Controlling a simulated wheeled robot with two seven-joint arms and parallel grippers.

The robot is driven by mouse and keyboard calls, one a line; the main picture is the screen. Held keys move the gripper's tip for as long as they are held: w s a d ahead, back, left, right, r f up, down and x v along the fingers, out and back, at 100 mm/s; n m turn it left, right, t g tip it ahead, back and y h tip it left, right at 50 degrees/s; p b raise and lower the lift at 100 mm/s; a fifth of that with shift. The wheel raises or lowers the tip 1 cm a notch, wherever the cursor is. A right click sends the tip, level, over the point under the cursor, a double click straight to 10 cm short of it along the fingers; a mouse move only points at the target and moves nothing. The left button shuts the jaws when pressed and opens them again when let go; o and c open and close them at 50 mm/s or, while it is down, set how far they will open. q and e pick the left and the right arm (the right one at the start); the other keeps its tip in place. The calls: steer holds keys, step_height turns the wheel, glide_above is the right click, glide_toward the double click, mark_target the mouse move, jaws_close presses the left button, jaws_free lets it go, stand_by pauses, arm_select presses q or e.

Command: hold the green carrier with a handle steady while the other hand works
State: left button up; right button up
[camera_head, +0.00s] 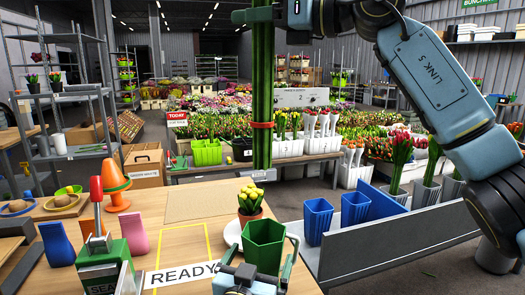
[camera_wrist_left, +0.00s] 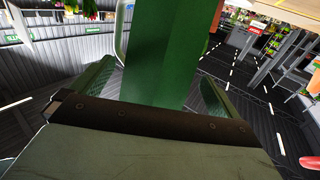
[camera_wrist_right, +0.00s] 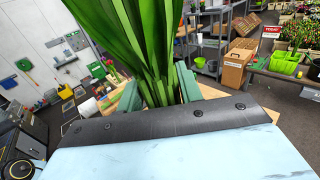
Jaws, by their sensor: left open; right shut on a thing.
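The green carrier (camera_head: 264,240) stands upright near the table's front right edge. My left gripper (camera_head: 260,264) is open, with its fingers on either side of the carrier. The carrier's green wall also fills the middle of the left wrist view (camera_wrist_left: 168,60), between the finger pads; I cannot tell whether they touch it. A pale curved bar beside it may be its handle. My right gripper (camera_head: 264,14) is shut on a bunch of green stems (camera_head: 262,80) with a red band. The bunch hangs upright, its lower end above the carrier in the picture. The stems also show in the right wrist view (camera_wrist_right: 150,45).
A pot of yellow tulips (camera_head: 250,202) stands close behind the carrier, beside a white plate (camera_head: 233,232). Blue buckets (camera_head: 318,220) stand on a grey bench at right. The table's middle is clear.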

mark_target(257, 76)
arm_select(q)
steer(key=shift+x, duration=1.45)
arm_select(e)
steer(key=shift+r, duration=0.1)
arm_select(q)
steer(key=c, duration=1)
steer(key=shift+c, duration=0.3)
arm_select(e)
steer(key=f, duration=0.8)
steer(key=shift+d+f, duration=0.2)
steer(key=shift+f, duration=0.15)
steer(key=shift+s+f, duration=0.1)
steer(key=shift+f, duration=0.35)
